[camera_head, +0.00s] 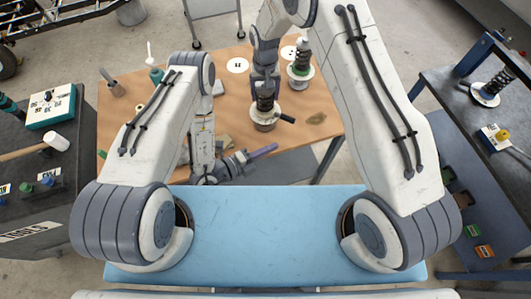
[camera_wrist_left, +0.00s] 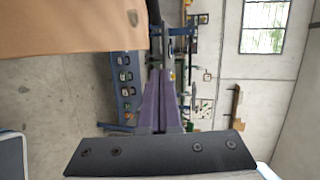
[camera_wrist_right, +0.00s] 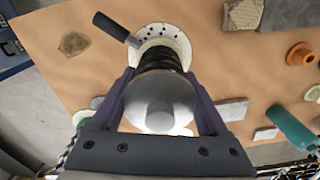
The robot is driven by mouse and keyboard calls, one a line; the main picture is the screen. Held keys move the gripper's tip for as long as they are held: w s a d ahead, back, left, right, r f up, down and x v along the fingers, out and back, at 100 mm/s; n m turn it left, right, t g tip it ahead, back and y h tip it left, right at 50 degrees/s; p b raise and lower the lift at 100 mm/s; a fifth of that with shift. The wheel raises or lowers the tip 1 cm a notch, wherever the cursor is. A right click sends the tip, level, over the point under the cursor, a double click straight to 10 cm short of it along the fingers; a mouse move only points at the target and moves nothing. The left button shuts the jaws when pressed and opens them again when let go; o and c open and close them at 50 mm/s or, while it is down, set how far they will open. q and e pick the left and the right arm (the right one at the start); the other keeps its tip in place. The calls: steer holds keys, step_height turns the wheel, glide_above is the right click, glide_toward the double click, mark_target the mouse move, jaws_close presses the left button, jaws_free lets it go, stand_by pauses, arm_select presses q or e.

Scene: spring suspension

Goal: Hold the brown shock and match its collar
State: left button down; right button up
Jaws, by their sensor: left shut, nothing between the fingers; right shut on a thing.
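The brown shock (camera_head: 265,103) stands upright on the wooden table, in a round base with a dark-handled lever (camera_head: 285,118). My right gripper (camera_head: 264,82) is shut on its upper part from above. In the right wrist view the purple fingers close on both sides of the shock's grey rounded top (camera_wrist_right: 158,103). Its dark coils and the pale ring with holes (camera_wrist_right: 165,35) show beyond, with the lever (camera_wrist_right: 112,27) at the left. The collar is not clear. My left gripper (camera_head: 262,152) is shut and empty near the table's front edge, apart from the shock.
A second shock with a green part (camera_head: 301,62) stands on a pale disc behind right. Another shock (camera_head: 493,85) stands on the right bench. A pale marked disc (camera_head: 238,66) and a green bottle (camera_head: 156,73) are on the table. The left bench holds a dial box (camera_head: 50,106) and a mallet (camera_head: 56,141).

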arm_select(q)
steer(key=shift+s+a+r, duration=0.2)
steer(key=shift+s+a, duration=0.1)
steer(key=shift+s, duration=0.35)
steer(key=shift+s+a+r, duration=0.15)
steer(key=shift+s+a, duration=0.15)
steer(key=shift+s, duration=0.35)
arm_select(e)
steer(key=o, duration=1.4)
